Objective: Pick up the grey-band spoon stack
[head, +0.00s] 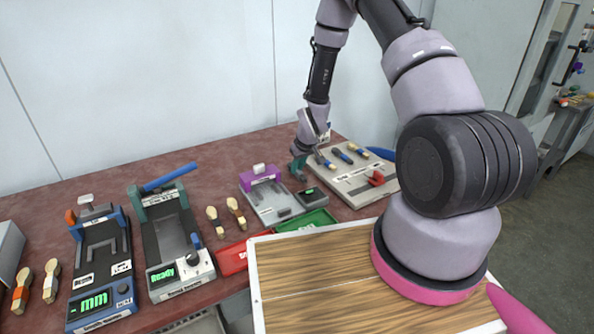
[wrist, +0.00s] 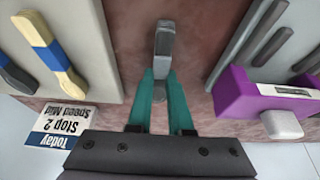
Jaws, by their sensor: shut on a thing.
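My gripper (head: 299,165) has teal fingers and reaches down over the red-brown bench, just left of a pale board. In the wrist view, the fingers (wrist: 163,72) are shut on a narrow grey piece (wrist: 163,40) with a lighter grey end, between the pale board and a purple-topped device. No wood or band shows on this piece, so I cannot tell if it is the grey-band spoon stack. A blue-band wooden spoon stack (wrist: 53,55) lies on the pale board, beside a dark blue-band piece (wrist: 12,72). My gripper hides part of the bench in the head view.
The purple-topped device (head: 262,178) stands left of my gripper, and the pale board (head: 352,193) with a red knob lies right. Two larger devices reading "mm" (head: 98,302) and "Ready" (head: 163,275) stand left. Red (head: 233,260) and green (head: 305,221) trays lie in front. A sign (wrist: 65,127) is near.

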